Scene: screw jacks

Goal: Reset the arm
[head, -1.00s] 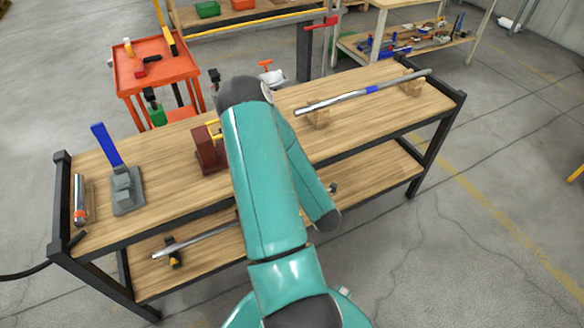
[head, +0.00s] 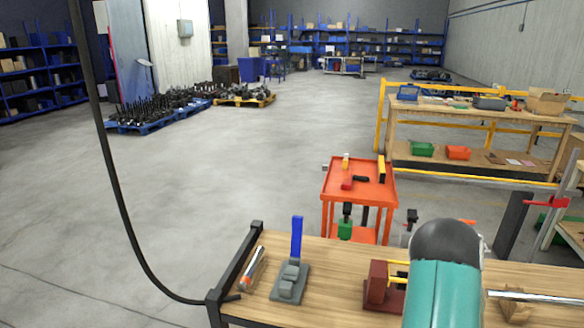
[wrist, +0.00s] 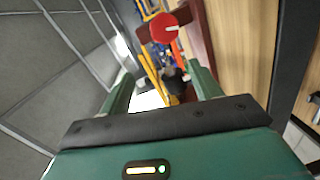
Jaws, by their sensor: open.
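My gripper (wrist: 163,85) shows in the wrist view, with two green fingers spread apart and nothing between them. Beyond the fingertips are a round red part (wrist: 165,27) on a dark red bar and blurred yellow and blue things. In the head view my teal arm (head: 443,295) rises at the bottom right over the workbench, and its dark rounded joint shows on top. The gripper itself is hidden in the head view.
The wooden workbench (head: 335,258) holds a grey jack with a blue lever (head: 291,280), a silver cylinder (head: 254,268), a dark red block (head: 378,290) and a metal bar (head: 540,298). An orange cart (head: 340,190) stands behind it. Open floor lies at left.

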